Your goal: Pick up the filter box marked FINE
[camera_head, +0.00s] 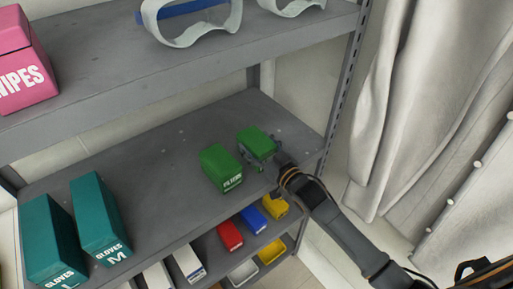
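Two green boxes are at the right part of the middle shelf (150,165). The left green box (221,168) stands upright with a white label that seems to read FILTERS; its smaller line is too small to read. The right green box (257,141) has its front mostly hidden by my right gripper (262,161), so I cannot read its marking. My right gripper reaches in from the lower right, with its fingers close around the lower front of this right box. I cannot tell whether they press on it. My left gripper is not in view.
Teal glove boxes, L (51,240) and M (99,217), stand at the left of the same shelf. A pink wipes box (22,62) and goggles (192,18) are on the shelf above. Coloured bins (230,236) are below. A shelf post (338,95) and white curtain (400,110) bound the right.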

